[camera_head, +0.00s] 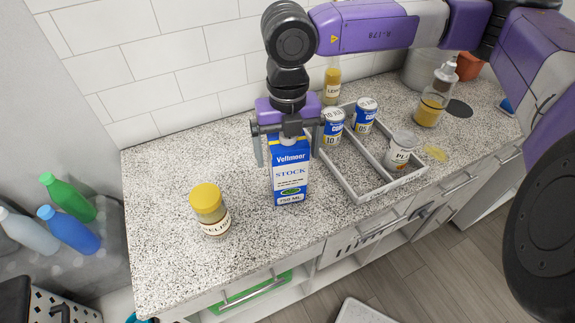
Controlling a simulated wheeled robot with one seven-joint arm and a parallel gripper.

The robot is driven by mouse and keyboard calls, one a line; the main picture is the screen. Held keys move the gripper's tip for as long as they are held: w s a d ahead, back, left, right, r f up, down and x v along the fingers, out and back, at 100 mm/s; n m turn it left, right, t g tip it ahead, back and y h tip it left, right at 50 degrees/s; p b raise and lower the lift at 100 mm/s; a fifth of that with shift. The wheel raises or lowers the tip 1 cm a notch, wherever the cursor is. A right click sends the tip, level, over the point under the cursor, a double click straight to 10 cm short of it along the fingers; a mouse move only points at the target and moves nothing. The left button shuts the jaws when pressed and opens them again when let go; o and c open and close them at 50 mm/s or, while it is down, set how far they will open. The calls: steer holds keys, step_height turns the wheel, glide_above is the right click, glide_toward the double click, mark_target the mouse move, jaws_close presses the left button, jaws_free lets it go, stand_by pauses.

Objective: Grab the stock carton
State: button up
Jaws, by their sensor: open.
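The stock carton (290,176) is a blue and white upright box labelled "Vellmoer STOCK 750 ML". It stands on the speckled counter (160,187) near the middle of the view. My gripper (287,152) points down from above and is open. Its fingers hang at either side of the carton's upper part. The gripper's body hides some of the carton's top. I cannot tell whether either finger touches the carton.
A grey divided tray (359,187) stands close to the carton's right, holding blue-labelled cans (333,127) and a white-labelled jar (399,151). A yellow-lidded jar (209,209) stands to the left. A bottle (331,84) and a pump bottle (434,98) stand farther back.

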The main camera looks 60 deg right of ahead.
steer(key=shift+f, duration=0.25)
steer(key=c, duration=2)
jaws_close()
steer(key=shift+r, duration=0.15)
